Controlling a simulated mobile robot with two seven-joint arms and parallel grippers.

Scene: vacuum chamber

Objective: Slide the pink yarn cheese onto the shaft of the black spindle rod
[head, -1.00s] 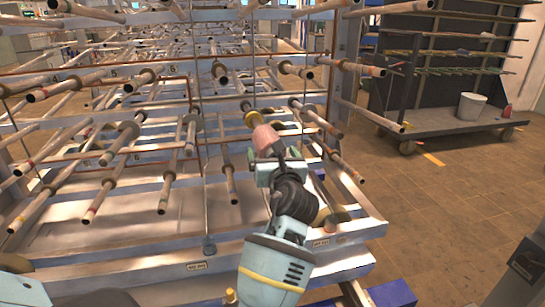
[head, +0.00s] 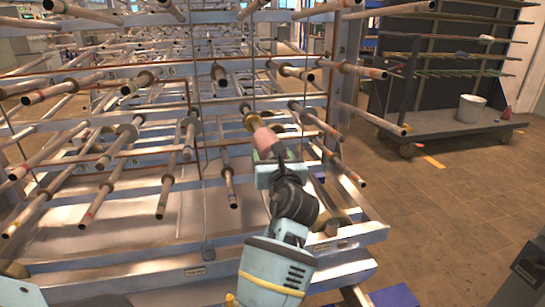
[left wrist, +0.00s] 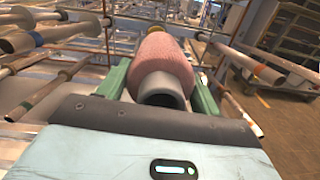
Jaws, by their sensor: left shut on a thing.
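The pink yarn cheese (head: 265,139) is in my left gripper (head: 272,157), in front of the rack near the middle of the head view. In the left wrist view the cheese (left wrist: 165,58) lies between the two green fingers of the gripper (left wrist: 161,82), with its grey tube end toward the camera. A brass-coloured collar (head: 251,121) shows just beyond the cheese's far end. The cheese hides what lies directly behind it, so I cannot tell whether a shaft is inside it. No rod stands out clearly as the black spindle rod. My right gripper is not in view.
A metal rack (head: 190,255) with many projecting rods surrounds the gripper. One rod (head: 342,165) projects close to the right of it. A cart (head: 440,138) with a white bucket (head: 471,108) stands at the right. The brown floor (head: 430,215) there is open.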

